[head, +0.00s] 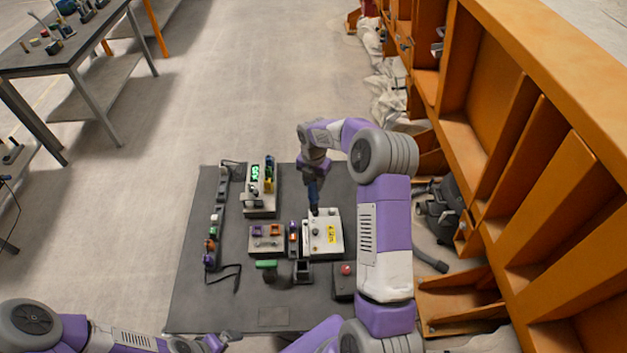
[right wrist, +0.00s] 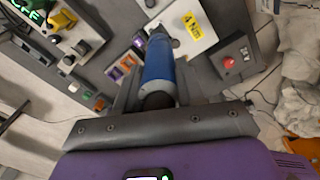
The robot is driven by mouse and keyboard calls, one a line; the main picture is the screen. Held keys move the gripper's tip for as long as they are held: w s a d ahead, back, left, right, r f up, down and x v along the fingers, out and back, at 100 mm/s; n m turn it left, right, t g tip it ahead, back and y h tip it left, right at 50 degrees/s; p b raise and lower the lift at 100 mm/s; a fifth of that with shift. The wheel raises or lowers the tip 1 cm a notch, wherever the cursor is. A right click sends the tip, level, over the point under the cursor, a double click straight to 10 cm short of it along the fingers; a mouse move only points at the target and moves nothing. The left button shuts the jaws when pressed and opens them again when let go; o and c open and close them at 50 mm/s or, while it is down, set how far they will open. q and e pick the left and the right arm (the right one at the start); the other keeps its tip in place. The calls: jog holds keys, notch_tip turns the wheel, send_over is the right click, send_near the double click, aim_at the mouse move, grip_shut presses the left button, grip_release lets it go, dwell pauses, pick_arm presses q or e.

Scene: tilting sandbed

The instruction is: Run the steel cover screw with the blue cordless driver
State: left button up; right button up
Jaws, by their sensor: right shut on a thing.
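My right gripper (head: 313,172) is shut on the blue cordless driver (head: 313,190). The driver points down over the white cover box (head: 334,236) with a yellow label. In the right wrist view, the blue driver (right wrist: 158,62) sits between the fingers and its dark nose reaches the edge of the white box (right wrist: 188,27). I cannot tell whether its tip touches a screw. The steel cover screw is too small to make out. My left arm shows at the lower left of the head view; its gripper (head: 215,342) is at the bottom edge, its jaws unclear.
The dark bench top (head: 200,300) holds a grey block with orange and purple parts (head: 266,240), a green-handled tool (head: 266,265), a red button box (head: 345,278) and a unit with a green display (head: 258,195). An orange shelf frame (head: 530,120) stands close on the right.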

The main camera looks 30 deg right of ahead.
aim_at(314, 191)
jog(key=shift+f+b, duration=1.45)
jog(key=shift+f, duration=1.3)
jog(key=shift+s+a+r, duration=0.1)
jog(key=shift+s+r, duration=0.1)
jog(key=shift+r, duration=0.05)
dwell(1.3)
jog(key=shift+w+r+p, duration=0.2)
jog(key=shift+r+p, duration=0.6)
jog(key=shift+r, duration=0.15)
jog(key=shift+r+p, duration=1.4)
jog(key=shift+r, duration=0.85)
jog(key=shift+f, duration=0.1)
